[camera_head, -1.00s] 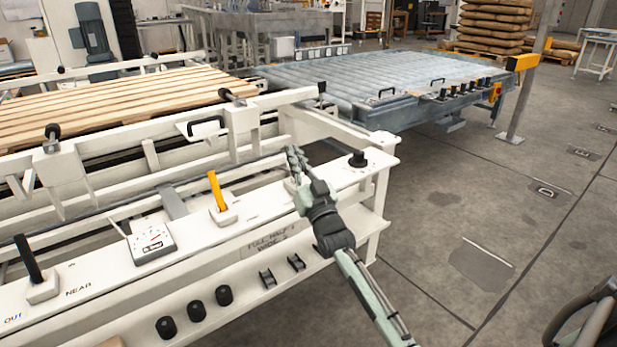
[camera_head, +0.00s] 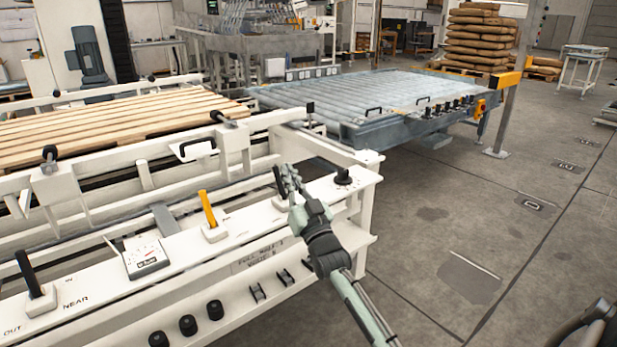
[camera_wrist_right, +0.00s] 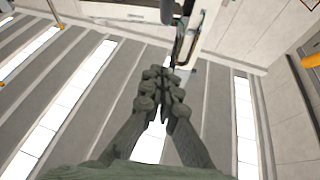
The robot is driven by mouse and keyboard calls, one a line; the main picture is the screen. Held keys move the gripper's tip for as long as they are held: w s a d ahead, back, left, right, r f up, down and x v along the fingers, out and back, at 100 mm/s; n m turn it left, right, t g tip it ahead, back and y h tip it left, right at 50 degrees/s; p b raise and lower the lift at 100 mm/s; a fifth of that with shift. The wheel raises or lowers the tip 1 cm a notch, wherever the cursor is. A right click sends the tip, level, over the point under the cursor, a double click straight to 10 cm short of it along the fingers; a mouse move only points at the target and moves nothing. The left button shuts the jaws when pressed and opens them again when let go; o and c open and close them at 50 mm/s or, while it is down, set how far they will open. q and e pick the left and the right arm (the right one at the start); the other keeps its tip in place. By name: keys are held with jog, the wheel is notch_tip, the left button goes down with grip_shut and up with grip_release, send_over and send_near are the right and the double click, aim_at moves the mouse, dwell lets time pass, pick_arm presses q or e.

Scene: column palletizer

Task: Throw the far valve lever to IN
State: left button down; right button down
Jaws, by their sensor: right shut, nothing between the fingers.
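The far valve lever (camera_head: 278,181) is a dark stick on a white base on the white console. It leans a little to the left in the head view. My right gripper (camera_head: 288,178) is shut and empty, just right of the lever; whether they touch I cannot tell. The shut fingers also show in the wrist view (camera_wrist_right: 162,78). The near valve lever (camera_head: 28,274) is black and stands at the left end of the console, with NEAR, IN and OUT marked around it. The far lever's own labels are hidden or unreadable. My left gripper is not in view.
A black knob (camera_head: 343,177) stands to the right of my gripper. A white rail with a black handle (camera_head: 195,148) runs behind. Open floor lies to the right.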

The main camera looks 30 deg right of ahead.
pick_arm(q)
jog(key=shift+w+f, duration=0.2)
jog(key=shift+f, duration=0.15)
pick_arm(e)
jog(key=s+a+r, duration=0.1)
jog(key=s+r, duration=0.2)
jog(key=s, duration=0.4)
jog(key=shift+s+r, duration=0.2)
jog(key=shift+s, duration=0.15)
jog(key=s+a+f+n+g+y, duration=0.1)
jog(key=s+a+f+g, duration=0.15)
jog(key=f, duration=0.65)
jog(key=s+a+f+n+g, duration=0.1)
jog(key=f+g, duration=0.3)
jog(key=f, duration=0.4)
jog(key=s+a+f+g+y, duration=0.1)
jog(key=a+f+g, duration=0.15)
jog(key=f, duration=0.65)
jog(key=s+a+f+n+g, duration=0.1)
jog(key=s+f+g, duration=0.4)
jog(key=s+f, duration=0.5)
jog(key=s+a+f+n+g, duration=0.1)
jog(key=s+f+g, duration=0.4)
jog(key=s+f, duration=0.5)
jog(key=s, duration=0.4)
jog(key=shift+s+a+f+g, duration=0.15)
jog(key=shift+s+f+g, duration=0.1)
jog(key=shift+s+g, duration=0.15)
jog(key=shift+w, duration=0.1)
